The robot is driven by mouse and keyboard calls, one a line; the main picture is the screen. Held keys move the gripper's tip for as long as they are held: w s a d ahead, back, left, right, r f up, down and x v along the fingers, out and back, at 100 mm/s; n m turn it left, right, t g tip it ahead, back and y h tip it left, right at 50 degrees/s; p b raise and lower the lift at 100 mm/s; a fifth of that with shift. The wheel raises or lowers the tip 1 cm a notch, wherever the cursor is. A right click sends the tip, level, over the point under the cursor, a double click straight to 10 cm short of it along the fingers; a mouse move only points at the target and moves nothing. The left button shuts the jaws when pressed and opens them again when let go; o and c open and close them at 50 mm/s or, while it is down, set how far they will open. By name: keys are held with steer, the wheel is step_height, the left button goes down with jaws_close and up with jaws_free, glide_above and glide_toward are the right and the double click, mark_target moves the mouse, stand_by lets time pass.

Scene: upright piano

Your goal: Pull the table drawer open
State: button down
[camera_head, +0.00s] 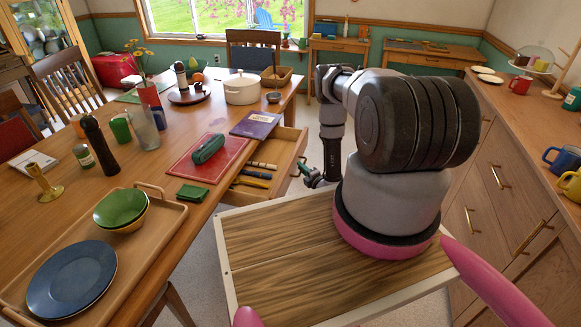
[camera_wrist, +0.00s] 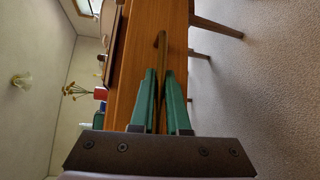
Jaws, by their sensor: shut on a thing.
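The table drawer (camera_head: 293,163) stands pulled out from the right side of the wooden table (camera_head: 155,185). Utensils with dark, wooden and yellow handles lie inside it. My gripper (camera_head: 306,172) is at the outer face of the drawer front. In the wrist view, the green fingers of my gripper (camera_wrist: 160,75) are closed around the brass drawer handle (camera_wrist: 161,43) on the wooden drawer front (camera_wrist: 142,62). The handle runs between the fingers, and its lower part is hidden by them. In the head view the handle is hidden behind the drawer front.
A red board (camera_head: 208,157) and a purple book (camera_head: 255,124) lie on the table above the drawer. A tray (camera_head: 150,247) with plate and bowls is at the near left. A counter (camera_head: 500,105) with drawers runs along the right. Some floor shows between drawer and my base.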

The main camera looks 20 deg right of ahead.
steer(key=shift+s+d, duration=0.6)
steer(key=c, duration=0.9)
jaws_free()
steer(key=shift+w, duration=0.1)
steer(key=s, duration=0.3)
steer(key=s+d+r, duration=0.1)
steer(key=s, duration=0.6)
steer(key=shift+s+d+r, duration=0.25)
steer(key=shift+s+d, duration=0.05)
